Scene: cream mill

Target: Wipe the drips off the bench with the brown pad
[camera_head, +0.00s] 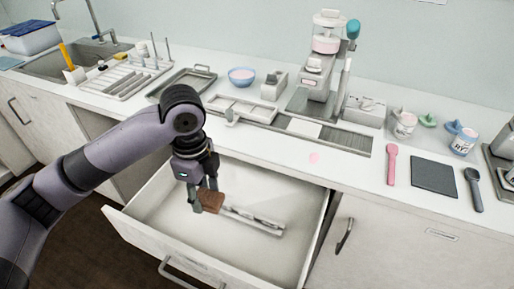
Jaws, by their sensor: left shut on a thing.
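My left gripper (205,195) is shut on the brown pad (211,201). It holds the pad over the open drawer (160,216), in front of the bench edge. I cannot tell how far the pad is above the drawer floor. A pink drip (314,158) lies on the white bench (350,172), near its front edge, to the right of the gripper and below the machine. I see no other drip clearly. My right gripper is not in view.
The pulled-out drawer holds a long pale metallic thing (255,221). On the bench stand a machine (317,75), a blue bowl (242,76), a pink spoon (391,165), a dark mat (433,176) and a dark spoon (474,188). The bench around the drip is clear.

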